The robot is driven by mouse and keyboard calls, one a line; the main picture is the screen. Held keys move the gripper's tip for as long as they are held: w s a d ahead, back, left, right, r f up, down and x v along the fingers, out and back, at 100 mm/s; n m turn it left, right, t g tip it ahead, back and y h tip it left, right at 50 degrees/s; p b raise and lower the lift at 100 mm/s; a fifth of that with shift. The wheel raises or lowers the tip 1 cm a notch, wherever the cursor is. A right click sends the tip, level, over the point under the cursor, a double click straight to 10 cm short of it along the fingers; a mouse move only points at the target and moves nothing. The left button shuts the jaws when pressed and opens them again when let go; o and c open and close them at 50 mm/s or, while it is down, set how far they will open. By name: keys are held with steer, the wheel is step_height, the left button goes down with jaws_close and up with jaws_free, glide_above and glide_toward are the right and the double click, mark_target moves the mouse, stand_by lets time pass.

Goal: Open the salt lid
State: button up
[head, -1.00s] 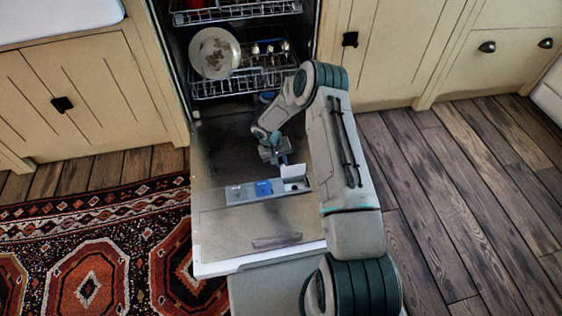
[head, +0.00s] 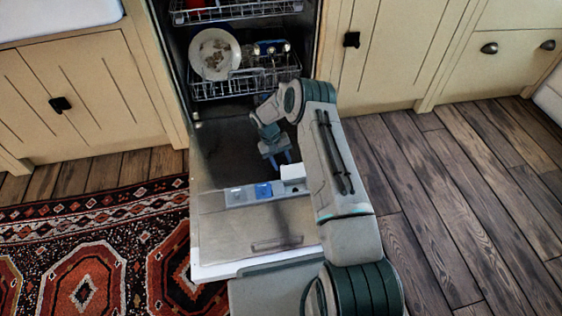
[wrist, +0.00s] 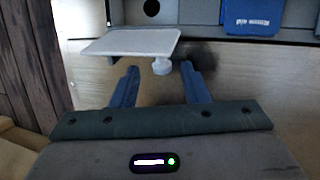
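The white salt lid (head: 293,172) stands raised at the right end of the grey dispenser strip (head: 240,198) on the lowered dishwasher door. In the wrist view the lid (wrist: 130,42) shows as a flat white flap with a small round white plug (wrist: 161,66) on it. My gripper (head: 282,164) is just behind the lid in the head view. In the wrist view its two blue fingers (wrist: 160,72) are spread apart with nothing held between them. The plug appears near the gap between the fingertips; I cannot tell whether they touch the lid.
The dishwasher door (head: 225,235) lies open. A blue dispenser flap (head: 263,190) is left of the lid and also shows in the wrist view (wrist: 252,18). The lower rack (head: 240,85) holds a dirty plate (head: 214,54). A patterned rug (head: 90,280) lies to the left.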

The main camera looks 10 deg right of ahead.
steer(key=shift+a, duration=0.1)
steer(key=shift+a+r, duration=0.1)
steer(key=shift+r, duration=0.2)
steer(key=p+v, duration=0.5)
steer(key=v, duration=0.8)
steer(key=shift+w+r, duration=0.1)
steer(key=shift+r, duration=0.05)
